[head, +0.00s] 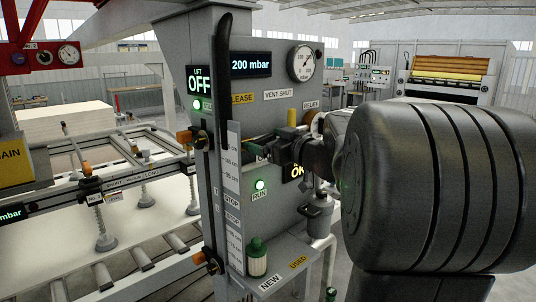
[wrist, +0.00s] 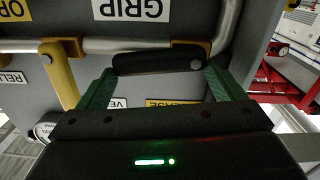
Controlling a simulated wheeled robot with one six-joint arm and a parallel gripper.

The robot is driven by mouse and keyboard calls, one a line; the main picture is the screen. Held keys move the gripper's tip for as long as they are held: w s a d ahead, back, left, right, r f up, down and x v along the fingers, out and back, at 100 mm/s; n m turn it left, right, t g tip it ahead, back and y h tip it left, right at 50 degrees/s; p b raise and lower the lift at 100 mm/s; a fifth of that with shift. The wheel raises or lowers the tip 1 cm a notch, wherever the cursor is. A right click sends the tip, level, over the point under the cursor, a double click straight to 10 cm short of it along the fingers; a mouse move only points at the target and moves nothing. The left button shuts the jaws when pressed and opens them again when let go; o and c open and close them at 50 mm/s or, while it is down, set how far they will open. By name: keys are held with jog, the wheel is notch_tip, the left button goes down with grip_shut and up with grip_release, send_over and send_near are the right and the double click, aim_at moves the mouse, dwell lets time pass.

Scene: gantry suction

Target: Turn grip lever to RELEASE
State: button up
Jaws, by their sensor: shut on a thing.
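In the wrist view the grip lever's black handle (wrist: 150,62) lies nearly level across the picture, with a round bolt at its right end. The green fingers of my gripper (wrist: 155,80) are at its two ends, shut on it. The upside-down white GRIP label (wrist: 130,10) is above the handle. The yellow RELEASE label (wrist: 172,102) is below it, partly hidden by my gripper. In the head view my gripper (head: 258,148) is at the grey panel's face, below the yellow RELEASE label (head: 243,98); the lever is mostly hidden there.
A metal rail (wrist: 100,45) runs close behind the handle. A yellow lever (wrist: 60,72) stands to its left. In the head view a pressure gauge (head: 304,63) and a 200 mbar display (head: 250,64) are above. A tall black lever (head: 221,80) stands left of my gripper.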

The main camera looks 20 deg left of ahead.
aim_at(258, 137)
jog(key=shift+s+a+n+b, duration=0.15)
jog(key=shift+n+b, duration=0.85)
jog(key=shift+b, duration=1.65)
jog(key=shift+s+n+b, duration=0.2)
jog(key=shift+n+b, duration=0.8)
jog(key=shift+b, duration=1.65)
jog(key=n+b, duration=0.1)
jog(key=b, duration=0.1)
jog(key=n+b, duration=0.1)
jog(key=b, duration=0.2)
jog(key=s+r+n+b, duration=0.1)
jog(key=b, duration=0.2)
jog(key=shift+a+n, duration=0.2)
jog(key=shift+n, duration=0.2)
jog(key=n+b, duration=0.1)
jog(key=b, duration=0.1)
jog(key=n+b, duration=0.2)
jog(key=s+n+b, duration=0.1)
jog(key=b, duration=0.1)
jog(key=shift+s+a+r+b, duration=0.1)
jog(key=shift+a+r+b, duration=0.1)
jog(key=shift+a+b, duration=0.15)
jog(key=shift+s+a+r+n+b, duration=0.1)
jog(key=shift+s+n+b, duration=0.2)
jog(key=shift+n+b, duration=0.75)
jog(key=shift+s+a+r+n+b, duration=0.1)
jog(key=shift+s+n+b, duration=0.2)
jog(key=shift+n+b, duration=0.75)
jog(key=shift+n, duration=0.3)
